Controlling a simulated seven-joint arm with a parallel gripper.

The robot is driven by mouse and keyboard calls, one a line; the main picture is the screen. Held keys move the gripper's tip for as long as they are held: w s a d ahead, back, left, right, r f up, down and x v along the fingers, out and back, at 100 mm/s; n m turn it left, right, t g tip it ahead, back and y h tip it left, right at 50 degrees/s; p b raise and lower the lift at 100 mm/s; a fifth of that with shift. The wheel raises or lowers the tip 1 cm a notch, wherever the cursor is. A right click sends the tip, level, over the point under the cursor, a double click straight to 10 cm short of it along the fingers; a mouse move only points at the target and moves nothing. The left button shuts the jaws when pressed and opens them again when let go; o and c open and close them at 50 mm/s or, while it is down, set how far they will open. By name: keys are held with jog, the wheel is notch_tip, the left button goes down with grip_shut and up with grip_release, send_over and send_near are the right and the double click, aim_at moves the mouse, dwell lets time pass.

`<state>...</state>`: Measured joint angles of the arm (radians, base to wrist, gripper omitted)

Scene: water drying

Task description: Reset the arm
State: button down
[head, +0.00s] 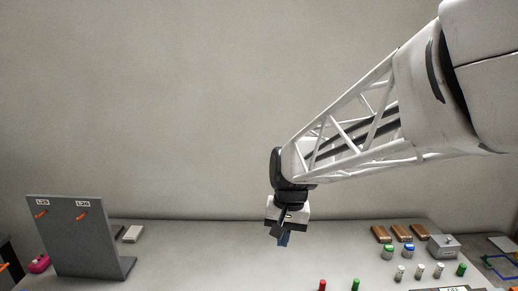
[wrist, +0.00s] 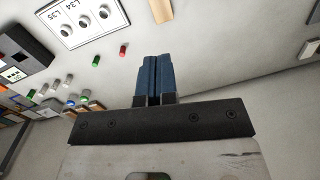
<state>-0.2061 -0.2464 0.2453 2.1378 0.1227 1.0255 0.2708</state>
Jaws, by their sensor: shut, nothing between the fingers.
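My gripper (head: 284,240) hangs pointing down above the middle of the grey table (head: 185,255) in the head view. In the wrist view its two blue fingers (wrist: 153,80) lie side by side, shut, with nothing between them. My white lattice arm reaches in from the upper right. The gripper looks clear of the things on the table.
Bottles, brown blocks and a grey box (head: 443,247) stand at the right. Red (head: 322,285) and green (head: 355,285) pieces stand at the front. A labelled white board (wrist: 85,20) shows in the wrist view.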

jog(key=s+d+r+t, duration=0.1)
jog(key=s+d, duration=0.5)
jog(key=s, duration=0.4)
jog(key=s+d+r+n+t+h, duration=0.1)
jog(key=s+d+t, duration=0.1)
jog(key=s+d, duration=0.4)
jog(key=shift+s+d, duration=0.4)
jog(key=shift+s, duration=1.9)
